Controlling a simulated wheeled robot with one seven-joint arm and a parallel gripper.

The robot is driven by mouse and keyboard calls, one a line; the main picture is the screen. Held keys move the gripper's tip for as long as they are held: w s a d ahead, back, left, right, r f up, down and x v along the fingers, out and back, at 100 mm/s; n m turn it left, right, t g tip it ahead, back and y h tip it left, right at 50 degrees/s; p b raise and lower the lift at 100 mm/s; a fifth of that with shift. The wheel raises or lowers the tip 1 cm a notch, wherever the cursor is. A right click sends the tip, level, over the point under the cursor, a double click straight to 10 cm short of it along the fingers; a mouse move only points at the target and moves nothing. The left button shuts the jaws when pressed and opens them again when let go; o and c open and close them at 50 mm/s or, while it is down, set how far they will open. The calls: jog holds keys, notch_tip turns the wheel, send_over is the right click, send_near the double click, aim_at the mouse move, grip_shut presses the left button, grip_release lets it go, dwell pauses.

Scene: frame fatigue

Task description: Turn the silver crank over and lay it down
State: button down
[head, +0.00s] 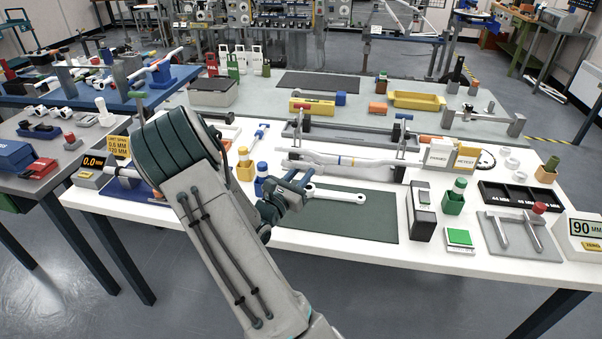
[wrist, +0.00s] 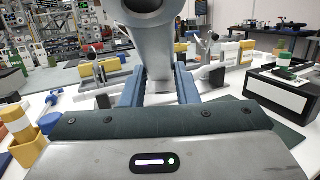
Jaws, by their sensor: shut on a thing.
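The silver crank (head: 338,195) is a flat bar with a holed round end pointing right in the head view. My gripper (head: 303,184) is shut on its left part, over the dark green mat (head: 350,228). In the wrist view the crank (wrist: 157,48) stands out between the two blue fingers of my gripper (wrist: 160,85), its holed end at the top edge. The fingers hide the gripped part. I cannot tell how far the crank is above the mat.
A dark box (head: 422,212) stands right of the mat, with a green-topped block (head: 459,238) beside it. Yellow (head: 245,168) and blue (head: 262,184) bottle holders stand to the left. A bicycle frame on a stand (head: 345,162) lies behind. The mat's front part is clear.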

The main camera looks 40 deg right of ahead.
jog(key=shift+f+b, duration=3.7)
jog(key=shift+f, duration=1.35)
jog(key=shift+f, duration=0.3)
jog(key=c, duration=1)
grip_release()
jog(key=shift+c, duration=0.2)
jog(key=shift+a, duration=0.1)
jog(key=b+v, duration=0.1)
jog(key=v, duration=1.2)
jog(key=shift+s+a+f, duration=0.1)
jog(key=shift+a, duration=0.25)
